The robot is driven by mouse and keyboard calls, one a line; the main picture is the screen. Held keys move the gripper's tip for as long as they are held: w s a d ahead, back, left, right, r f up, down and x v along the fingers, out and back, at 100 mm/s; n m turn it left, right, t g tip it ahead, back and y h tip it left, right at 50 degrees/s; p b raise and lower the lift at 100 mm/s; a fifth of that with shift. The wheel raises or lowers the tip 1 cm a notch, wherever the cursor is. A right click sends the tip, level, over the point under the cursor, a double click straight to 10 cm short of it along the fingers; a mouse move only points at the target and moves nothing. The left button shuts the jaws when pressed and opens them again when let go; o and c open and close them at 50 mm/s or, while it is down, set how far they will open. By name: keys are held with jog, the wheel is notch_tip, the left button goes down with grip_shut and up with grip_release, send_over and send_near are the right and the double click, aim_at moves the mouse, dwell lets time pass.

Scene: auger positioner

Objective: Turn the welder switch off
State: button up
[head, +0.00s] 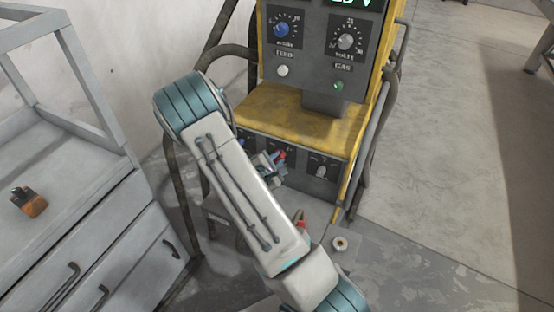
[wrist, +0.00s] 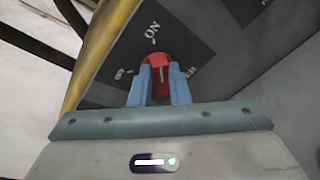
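The welder (head: 300,121) is a yellow and grey machine in the middle of the head view. Its red switch (wrist: 157,63) sits on a dark panel in the wrist view. Markings around it include ON above and a smaller, blurred label at left that looks like OFF. The white line on the switch points roughly up towards ON. My gripper (wrist: 160,84) has its two blue fingers on either side of the switch, and red fills the gap between them. In the head view my gripper (head: 271,167) is at the lower front panel, and my arm partly hides that panel.
Above are a blue dial (head: 283,30), a grey dial (head: 347,40) and a green button (head: 339,86). A grey knob (head: 321,171) is right of my gripper. A grey drawer cabinet (head: 90,235) stands at left with an orange and black object (head: 29,202) on it.

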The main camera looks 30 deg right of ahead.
grip_shut()
jog(key=n+g+h+p, duration=0.1)
jog(key=n, duration=0.4)
jog(key=n+h+p, duration=0.2)
jog(key=n, duration=0.2)
jog(key=w+a+n+g+h+p, duration=0.1)
jog(key=n+h+p, duration=0.1)
jog(key=n, duration=0.3)
jog(key=shift+w+f+n+g, duration=0.1)
jog(key=shift+f+n+g, duration=0.2)
dwell(0.6)
jog(key=o, duration=0.8)
grip_release()
